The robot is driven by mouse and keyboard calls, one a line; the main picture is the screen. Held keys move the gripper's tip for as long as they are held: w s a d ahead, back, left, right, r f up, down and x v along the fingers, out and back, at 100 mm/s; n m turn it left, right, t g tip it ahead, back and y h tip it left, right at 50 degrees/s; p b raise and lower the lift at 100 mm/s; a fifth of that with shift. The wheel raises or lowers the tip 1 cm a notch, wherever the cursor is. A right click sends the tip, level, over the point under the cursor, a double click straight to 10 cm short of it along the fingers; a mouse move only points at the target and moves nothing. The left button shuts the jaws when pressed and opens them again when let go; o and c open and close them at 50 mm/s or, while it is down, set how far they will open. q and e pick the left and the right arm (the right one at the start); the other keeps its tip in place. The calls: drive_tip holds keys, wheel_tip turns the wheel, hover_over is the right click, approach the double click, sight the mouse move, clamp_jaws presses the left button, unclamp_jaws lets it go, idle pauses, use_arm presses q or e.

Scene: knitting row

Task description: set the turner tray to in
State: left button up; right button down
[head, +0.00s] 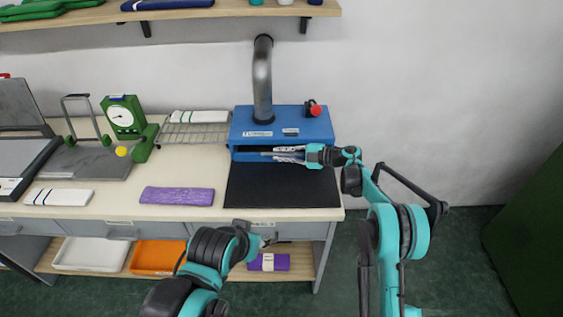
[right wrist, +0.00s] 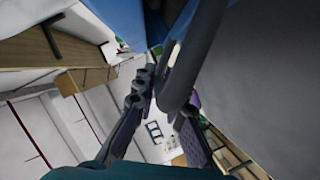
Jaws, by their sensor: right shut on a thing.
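The turner is a blue box (head: 262,122) with a steel pipe on top and a red knob, at the back of the bench. Its front has a dark slot at the height of my right gripper (head: 274,154). That gripper is shut on a grey bar (right wrist: 184,75), which looks like the turner tray's handle, seen between the fingers in the right wrist view. The tray itself is mostly hidden, so how far out it stands is unclear. My left gripper (head: 268,240) is by the bench's front edge, away from the turner; its jaws are too small to judge.
A black mat (head: 280,188) lies before the turner. A purple folded cloth (head: 177,196), a wire rack (head: 192,134) and a green dial gauge (head: 124,117) are to the left. A shelf (head: 200,12) is above. Orange (head: 156,258) and white trays sit below.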

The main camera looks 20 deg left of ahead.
drive_tip(key=shift+w+r, duration=0.1)
drive_tip(key=shift+w, duration=0.2)
drive_tip(key=c, duration=1.9)
unclamp_jaws()
drive_tip(key=o, duration=0.3)
drive_tip(key=shift+w, duration=0.1)
drive_tip(key=shift+o, duration=0.2)
drive_tip(key=v, duration=1.1)
drive_tip(key=shift+d, duration=0.45)
